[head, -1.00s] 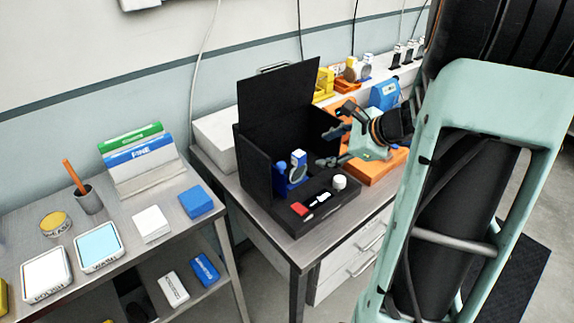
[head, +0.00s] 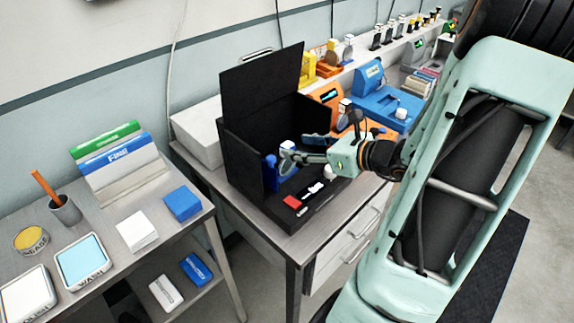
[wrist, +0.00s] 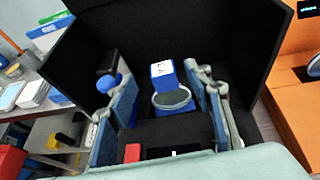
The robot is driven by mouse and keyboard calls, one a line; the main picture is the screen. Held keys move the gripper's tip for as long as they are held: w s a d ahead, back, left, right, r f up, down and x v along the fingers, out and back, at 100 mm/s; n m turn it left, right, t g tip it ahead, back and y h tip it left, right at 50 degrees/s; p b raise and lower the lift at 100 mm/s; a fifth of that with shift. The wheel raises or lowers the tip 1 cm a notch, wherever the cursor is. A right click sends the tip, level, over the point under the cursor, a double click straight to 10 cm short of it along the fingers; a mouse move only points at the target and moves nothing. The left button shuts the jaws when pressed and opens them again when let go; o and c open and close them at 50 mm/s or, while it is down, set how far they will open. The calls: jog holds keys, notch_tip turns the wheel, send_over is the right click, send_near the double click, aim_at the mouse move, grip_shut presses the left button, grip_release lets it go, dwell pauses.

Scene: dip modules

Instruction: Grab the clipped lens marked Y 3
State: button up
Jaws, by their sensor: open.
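A clipped lens (wrist: 172,98) stands in the open black box, a round glass in a ring below a blue clip with a white-topped tag (wrist: 162,70). The mark on the tag is too small to read. In the head view the lens's blue and white clip (head: 287,146) shows beside my fingertips. My gripper (wrist: 160,88) is open in the wrist view, one blue-padded finger on each side of the lens and apart from it. In the head view my gripper (head: 304,149) reaches into the box from the right.
The black box (head: 240,160) has tall walls and a raised lid behind the lens. A red block (head: 292,202) and a white knob (head: 329,171) sit on its front ledge. An orange device (head: 325,93) stands just right of it. Blue and white boxes lie on the left table.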

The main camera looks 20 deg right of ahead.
aim_at(288, 145)
jog(key=shift+x, duration=2.95)
jog(key=shift+d+f, duration=0.1)
grip_shut()
